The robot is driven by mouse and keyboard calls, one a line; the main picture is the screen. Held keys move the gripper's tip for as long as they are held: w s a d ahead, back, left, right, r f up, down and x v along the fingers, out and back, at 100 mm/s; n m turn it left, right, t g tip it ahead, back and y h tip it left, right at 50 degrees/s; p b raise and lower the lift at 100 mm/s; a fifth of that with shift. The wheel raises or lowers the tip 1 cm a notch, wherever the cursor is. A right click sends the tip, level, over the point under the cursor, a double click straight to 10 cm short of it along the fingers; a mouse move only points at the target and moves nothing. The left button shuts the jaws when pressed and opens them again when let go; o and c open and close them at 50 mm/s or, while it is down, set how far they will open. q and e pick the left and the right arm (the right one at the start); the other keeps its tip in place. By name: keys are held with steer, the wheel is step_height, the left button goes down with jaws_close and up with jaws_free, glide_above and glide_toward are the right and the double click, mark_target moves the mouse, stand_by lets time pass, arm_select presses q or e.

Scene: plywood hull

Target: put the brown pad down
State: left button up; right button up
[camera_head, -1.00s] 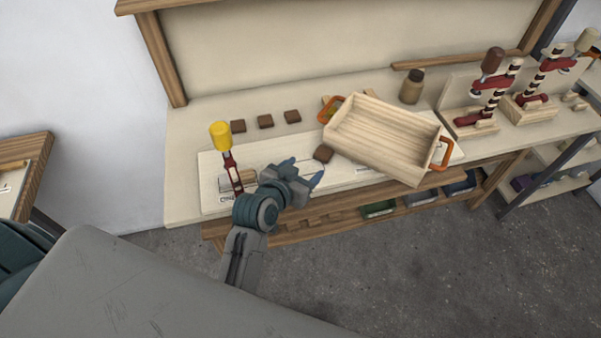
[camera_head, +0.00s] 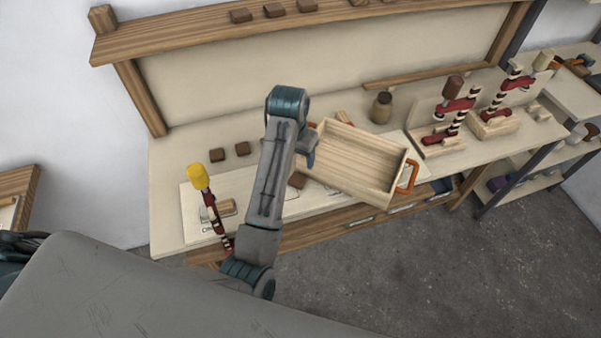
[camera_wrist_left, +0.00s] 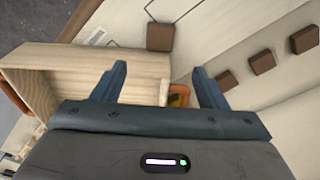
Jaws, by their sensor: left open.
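A brown pad (camera_head: 297,180) lies on the pale board (camera_head: 320,200) beside the wooden tray (camera_head: 360,160). It also shows at the top of the left wrist view (camera_wrist_left: 160,37). More brown pads (camera_head: 217,155) (camera_head: 243,149) lie in a row behind the board; the arm hides part of this row in the head view. My left gripper (camera_head: 311,145) is open and empty, raised near the tray's left end. In the left wrist view its fingers (camera_wrist_left: 160,72) point past the tray's wall and an orange handle (camera_wrist_left: 179,95). My right gripper is not in view.
A yellow-handled clamp (camera_head: 200,182) stands at the board's left end. A brown jar (camera_head: 382,107) and red clamps (camera_head: 455,105) on stands are at the back right. More brown blocks (camera_head: 274,11) sit on the upper shelf. The bench's left end is clear.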

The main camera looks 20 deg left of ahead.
arm_select(q)
steer(key=p, duration=0.1)
glide_above(298, 179)
steer(key=f, duration=0.5)
steer(key=shift+s+a+f, duration=0.15)
steer(key=shift+s, duration=0.15)
steer(key=shift+f+p, duration=0.25)
steer(key=shift+p, duration=0.2)
step_height(298, 179, down, 4)
steer(key=shift+r+p, duration=0.25)
steer(key=shift+p, duration=0.75)
steer(key=shift+w+f, duration=0.15)
steer(key=shift+f, duration=0.5)
steer(key=c, duration=1.1)
steer(key=shift+c, duration=0.2)
